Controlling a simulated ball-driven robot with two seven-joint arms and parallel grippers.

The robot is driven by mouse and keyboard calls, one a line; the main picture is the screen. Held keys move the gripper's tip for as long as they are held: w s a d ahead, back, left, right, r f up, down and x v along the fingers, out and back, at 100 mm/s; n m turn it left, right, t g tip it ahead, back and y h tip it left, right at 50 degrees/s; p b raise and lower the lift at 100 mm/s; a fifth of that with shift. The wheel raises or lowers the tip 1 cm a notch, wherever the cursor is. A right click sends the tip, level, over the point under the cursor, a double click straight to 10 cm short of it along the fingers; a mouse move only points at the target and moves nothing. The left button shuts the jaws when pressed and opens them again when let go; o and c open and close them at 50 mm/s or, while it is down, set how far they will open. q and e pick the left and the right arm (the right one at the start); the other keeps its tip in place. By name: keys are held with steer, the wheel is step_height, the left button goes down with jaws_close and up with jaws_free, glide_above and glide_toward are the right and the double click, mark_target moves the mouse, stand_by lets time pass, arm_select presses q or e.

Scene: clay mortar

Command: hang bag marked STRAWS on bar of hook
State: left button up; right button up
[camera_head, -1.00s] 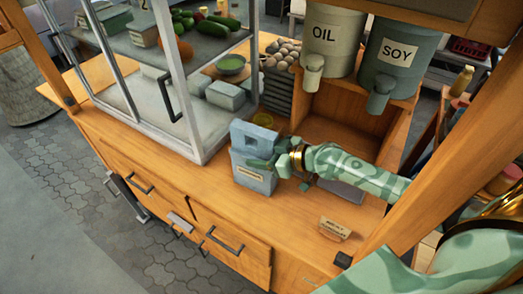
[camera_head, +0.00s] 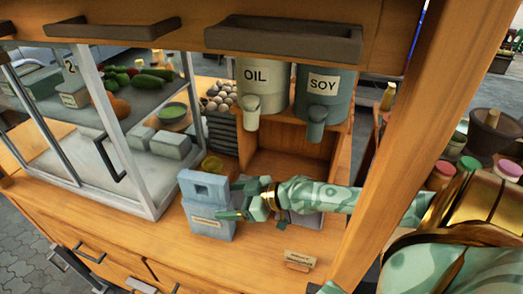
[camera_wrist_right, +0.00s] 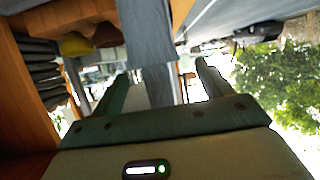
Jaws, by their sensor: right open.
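A blue-grey bag (camera_head: 207,222) stands upright on the wooden counter in the head view. It has a rectangular opening near its top and a pale label whose lettering is too small to read. My right gripper (camera_head: 236,199) is open at the bag's right side, with its fingertips close to the bag's edge. Whether they touch it I cannot tell. In the right wrist view a blue-grey strip, apparently the bag (camera_wrist_right: 150,45), shows between the spread fingers (camera_wrist_right: 160,82). I cannot make out a hook or bar. My left gripper is not in view.
A glass display case (camera_head: 140,195) stands left of the bag. OIL (camera_head: 262,92) and SOY (camera_head: 324,100) dispensers hang behind, above a wooden niche. A small sign (camera_head: 300,259) stands at the counter's front right. A wooden post (camera_head: 400,130) rises at right.

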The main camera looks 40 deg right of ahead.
steer(key=p+v, duration=0.1)
steer(key=v, duration=1)
steer(key=shift+p, duration=0.4)
